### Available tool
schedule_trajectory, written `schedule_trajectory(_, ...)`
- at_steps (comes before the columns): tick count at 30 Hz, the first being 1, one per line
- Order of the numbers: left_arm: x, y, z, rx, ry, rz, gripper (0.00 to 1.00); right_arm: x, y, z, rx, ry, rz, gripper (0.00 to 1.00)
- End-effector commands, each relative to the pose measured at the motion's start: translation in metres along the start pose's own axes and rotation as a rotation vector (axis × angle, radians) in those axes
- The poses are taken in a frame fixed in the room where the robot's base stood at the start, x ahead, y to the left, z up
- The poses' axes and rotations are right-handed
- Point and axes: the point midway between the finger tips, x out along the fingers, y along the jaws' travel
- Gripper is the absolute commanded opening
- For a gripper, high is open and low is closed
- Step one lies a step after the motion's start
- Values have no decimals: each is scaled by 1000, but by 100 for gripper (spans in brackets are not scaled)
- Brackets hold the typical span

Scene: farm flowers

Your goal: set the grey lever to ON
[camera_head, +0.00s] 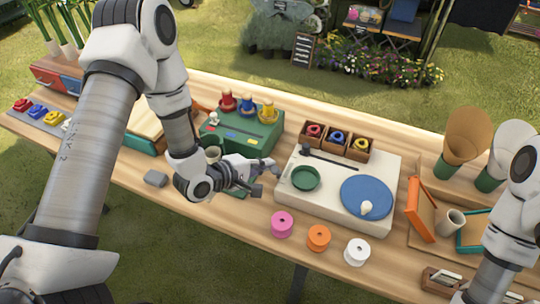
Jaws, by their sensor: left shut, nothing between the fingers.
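A dark grey bar with a round knob (306,150) lies along the back of a white board (290,205); it is the most lever-like thing I see. I cannot read any ON mark, and I cannot tell how the lever is set. My left gripper (268,180) is shut and empty, at the left edge of the white board, in front of the green box (262,140). It is apart from the dark bar. My right arm comes in at the right edge, and its gripper is out of view.
The white board carries a green dish (305,178) and a blue disc (365,196) with a white knob. Pink (282,224), orange (318,238) and white (357,252) spools stand along the front edge. Wooden boxes (336,141) stand behind the board. A small grey block (155,178) lies left.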

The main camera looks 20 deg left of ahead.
Motion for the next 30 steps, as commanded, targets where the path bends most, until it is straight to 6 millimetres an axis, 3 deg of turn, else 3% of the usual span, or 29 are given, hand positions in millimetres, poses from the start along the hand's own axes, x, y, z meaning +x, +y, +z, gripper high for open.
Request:
schedule_trajectory(17,-14,0,4,-2,-1,-1,0,-4,0,0,0,0,0,49)
schedule_trajectory(25,-60,2,2,-10,3,4,0,-4,0,0,0,0,0,49)
schedule_trajectory(30,-78,1,0,-6,4,2,0,-4,0,0,0,0,0,49)
